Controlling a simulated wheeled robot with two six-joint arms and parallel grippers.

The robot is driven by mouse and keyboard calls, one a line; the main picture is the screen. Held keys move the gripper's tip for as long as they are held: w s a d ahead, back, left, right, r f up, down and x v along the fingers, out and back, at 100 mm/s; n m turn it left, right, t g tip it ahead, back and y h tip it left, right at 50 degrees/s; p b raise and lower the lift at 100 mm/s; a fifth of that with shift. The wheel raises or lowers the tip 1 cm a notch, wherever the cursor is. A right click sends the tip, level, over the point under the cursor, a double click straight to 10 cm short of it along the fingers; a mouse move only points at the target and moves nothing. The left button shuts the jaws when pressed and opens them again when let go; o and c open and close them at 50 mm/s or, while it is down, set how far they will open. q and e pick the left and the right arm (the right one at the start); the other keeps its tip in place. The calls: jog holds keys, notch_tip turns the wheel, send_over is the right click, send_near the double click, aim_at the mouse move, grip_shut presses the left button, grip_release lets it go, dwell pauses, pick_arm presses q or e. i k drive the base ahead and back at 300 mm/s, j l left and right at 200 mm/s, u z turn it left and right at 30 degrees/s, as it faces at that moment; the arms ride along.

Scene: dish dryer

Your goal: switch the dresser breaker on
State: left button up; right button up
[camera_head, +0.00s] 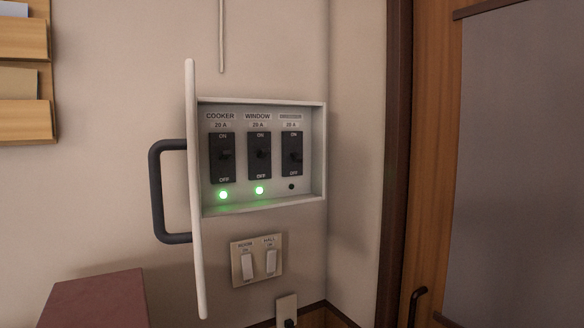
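An open breaker box (262,205) on the wall holds three black breakers in a row. The left one is labelled COOKER (222,157) and the middle one WINDOW (259,156); each has a lit green light below it. The label of the right breaker (291,154) is too small to read, and the light below it is dark. Its toggle seems to sit lower than the other two. I cannot read the word dresser anywhere. Neither gripper is in view.
The box's door (195,230) stands open at the left, edge-on, with a dark handle (156,190). A plate with two light switches (257,261) is below. A dark red block-like thing (97,303) is at lower left. A wooden door frame (395,160) is at right.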

aim_at(296, 157)
jog(key=i+l+u, duration=0.2)
jog(key=l+u, duration=0.1)
jog(key=u, duration=0.35)
jog(key=l+u, duration=0.1)
jog(key=u, duration=0.3)
jog(key=l+u, duration=0.1)
jog(key=u, duration=0.35)
jog(key=l+u, duration=0.15)
jog(key=u, duration=0.3)
jog(key=l+u, duration=0.1)
jog(key=u, duration=0.35)
jog(key=k+l+z, duration=0.15)
jog(key=z, duration=0.2)
jog(key=l+z, duration=0.15)
jog(key=z, duration=1.15)
